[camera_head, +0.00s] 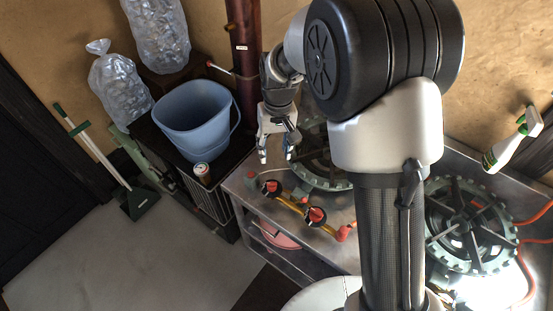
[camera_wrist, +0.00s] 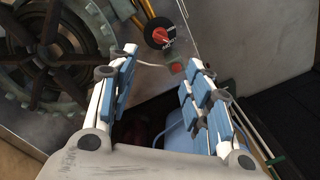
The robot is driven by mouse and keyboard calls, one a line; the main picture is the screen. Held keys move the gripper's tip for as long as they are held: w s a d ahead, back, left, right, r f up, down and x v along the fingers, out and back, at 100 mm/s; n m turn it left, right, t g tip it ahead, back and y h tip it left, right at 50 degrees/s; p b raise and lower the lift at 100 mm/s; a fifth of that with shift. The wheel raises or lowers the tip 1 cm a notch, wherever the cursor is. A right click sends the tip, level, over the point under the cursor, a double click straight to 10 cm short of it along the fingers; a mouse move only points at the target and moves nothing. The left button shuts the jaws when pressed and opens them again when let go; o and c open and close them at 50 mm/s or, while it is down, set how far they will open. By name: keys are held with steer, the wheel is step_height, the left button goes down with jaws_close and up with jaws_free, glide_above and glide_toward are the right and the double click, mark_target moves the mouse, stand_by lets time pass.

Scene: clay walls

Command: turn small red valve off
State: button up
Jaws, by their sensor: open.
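My gripper (camera_head: 276,156) is open and empty, pointing down above the left front part of the metal stove bench. In the wrist view my gripper (camera_wrist: 161,57) shows its two blue-padded fingers spread apart. A small red piece (camera_head: 250,175) sits at the bench's left edge; it also shows in the wrist view (camera_wrist: 177,67), between the fingers near the right fingertip. Beside it is a black round knob with a red handle (camera_head: 271,187), seen in the wrist view (camera_wrist: 160,37) beyond the fingertips. I cannot tell for sure which red part is the small valve.
A second red-handled knob (camera_head: 316,215) sits further right along the yellow pipe. A gear-like burner (camera_head: 325,165) lies behind the pipe, partly hidden by my arm. A blue bucket (camera_head: 193,118) and a can (camera_head: 202,173) stand left of the bench. A dark red vertical pipe (camera_head: 243,45) rises behind.

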mark_target(272, 184)
steer(key=f+b, duration=0.1)
steer(key=f, duration=0.4)
steer(key=f+b, duration=0.2)
steer(key=f, duration=0.4)
steer(key=f+b, duration=0.2)
steer(key=f, duration=0.4)
steer(key=shift+s+a, duration=0.25)
steer(key=shift+a, duration=0.15)
steer(key=c, duration=1)
steer(key=shift+m, duration=0.4)
steer(key=m+p, duration=0.1)
steer(key=m, duration=0.2)
steer(key=shift+m+p, duration=0.3)
steer(key=shift+p, duration=0.1)
steer(key=shift+m+p, duration=0.55)
steer(key=shift+m, duration=1.05)
steer(key=shift+s+f, duration=0.1)
